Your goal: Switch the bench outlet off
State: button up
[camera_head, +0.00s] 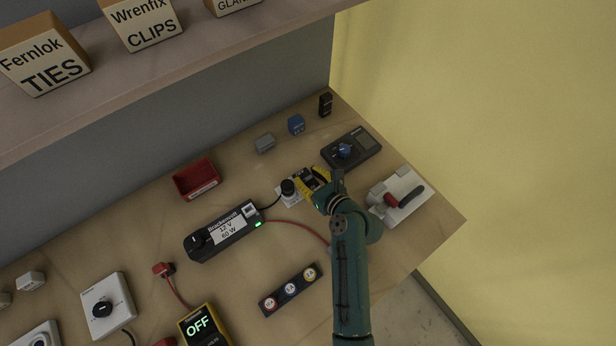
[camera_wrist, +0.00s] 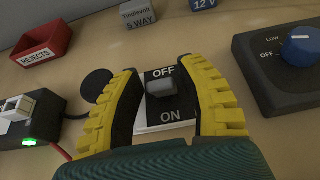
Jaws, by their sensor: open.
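The bench outlet shows as a white plate (camera_head: 284,204) at the right middle of the bench in the head view, partly hidden by my gripper. In the wrist view its black switch plate (camera_wrist: 183,104) reads OFF at the far end and ON at the near end. The grey switch knob (camera_wrist: 161,88) sits nearer the OFF lettering; its exact tilt is hard to tell. A round black plug (camera_wrist: 97,83) is at the outlet's left. My gripper (camera_wrist: 166,85) is open, its yellow fingers on either side of the switch knob. I see no clear contact with the knob.
A black power supply (camera_head: 225,232) with a lit green lamp (camera_head: 258,224) stands left of the outlet, a cable joining it to the plug. A dark dial box (camera_head: 351,149) stands close on the right, with a red-handled lever switch (camera_head: 404,195) nearer. A red bin (camera_head: 197,180) is behind.

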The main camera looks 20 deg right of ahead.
jog(key=shift+f, duration=0.1)
grip_shut()
dwell(0.3)
